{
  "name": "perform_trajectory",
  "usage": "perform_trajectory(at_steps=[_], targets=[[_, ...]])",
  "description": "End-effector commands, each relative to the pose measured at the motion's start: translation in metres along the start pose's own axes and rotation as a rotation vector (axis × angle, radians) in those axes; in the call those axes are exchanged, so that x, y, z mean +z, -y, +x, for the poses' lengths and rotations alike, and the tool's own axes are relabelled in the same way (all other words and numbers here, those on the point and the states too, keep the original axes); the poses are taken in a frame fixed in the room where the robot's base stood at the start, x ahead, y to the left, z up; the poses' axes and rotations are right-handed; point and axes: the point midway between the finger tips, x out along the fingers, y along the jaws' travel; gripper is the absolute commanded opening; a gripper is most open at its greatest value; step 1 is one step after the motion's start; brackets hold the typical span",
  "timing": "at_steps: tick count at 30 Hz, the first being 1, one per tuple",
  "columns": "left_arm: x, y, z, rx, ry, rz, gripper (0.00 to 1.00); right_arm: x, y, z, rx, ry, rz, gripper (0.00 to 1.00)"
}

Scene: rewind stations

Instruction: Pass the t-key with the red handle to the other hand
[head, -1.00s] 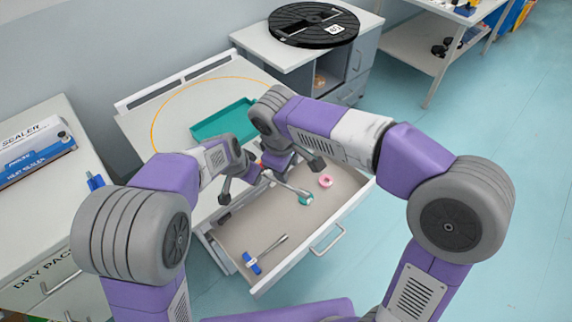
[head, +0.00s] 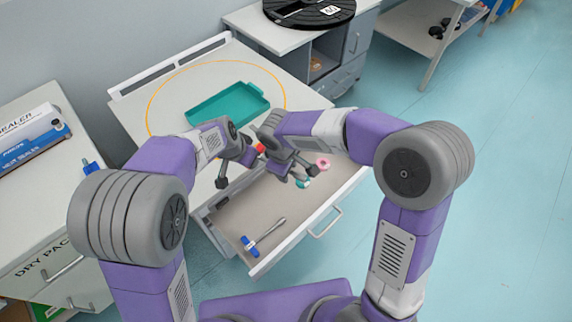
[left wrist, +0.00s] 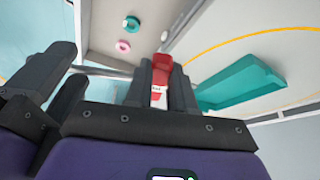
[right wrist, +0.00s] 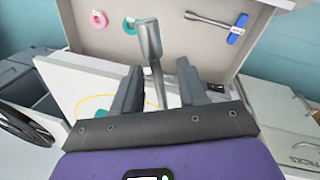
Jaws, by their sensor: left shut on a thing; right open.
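The t-key has a red handle (left wrist: 163,68) with a white, labelled part below it. My left gripper (left wrist: 159,92) is shut on this handle, and a red bit of it (head: 260,148) shows in the head view. The key's grey metal shaft (right wrist: 151,42) stands out between the fingers of my right gripper (right wrist: 160,92) in the right wrist view. My right gripper is open, with a gap on each side of the shaft. In the head view both grippers are close together above the open drawer, and the right one (head: 294,172) hides most of the key.
The open drawer (head: 262,215) holds a blue-handled key (head: 250,246), a pink ring (head: 322,163) and a teal ring (head: 303,183). A teal tray (head: 228,105) lies on the worktop behind. A black reel (head: 309,12) sits on the cabinet at the back.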

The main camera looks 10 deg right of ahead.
Motion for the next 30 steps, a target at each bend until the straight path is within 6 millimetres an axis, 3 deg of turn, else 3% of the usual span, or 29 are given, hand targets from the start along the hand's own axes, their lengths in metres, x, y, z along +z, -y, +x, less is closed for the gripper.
perform_trajectory(at_steps=[5, 13, 18, 19, 24, 30], targets=[[-0.0004, 0.0, -0.0003, 0.0, -0.001, 0.0, 0.0, 0.0001, 0.0, 0.0001, 0.0, 0.0, 0.0, 0.42], [-0.0006, 0.0001, -0.0003, -0.001, -0.002, 0.0, 0.0, 0.0, 0.0003, -0.0002, -0.001, 0.0, -0.001, 0.02], [-0.0012, 0.0003, -0.0005, -0.001, -0.004, -0.001, 0.0, -0.0003, 0.0011, -0.0003, -0.001, 0.0, -0.002, 0.0], [-0.0013, 0.0003, -0.0005, -0.001, -0.004, -0.002, 0.27, -0.0006, 0.001, -0.0006, -0.001, -0.001, -0.003, 0.0], [-0.0011, -0.0003, -0.0003, 0.0, -0.003, 0.0, 0.53, -0.001, 0.0011, -0.0008, -0.001, -0.002, -0.003, 0.0], [-0.0008, -0.0009, -0.0001, 0.001, -0.002, 0.001, 0.53, -0.0015, 0.001, -0.0011, 0.0, -0.004, -0.004, 0.0]])
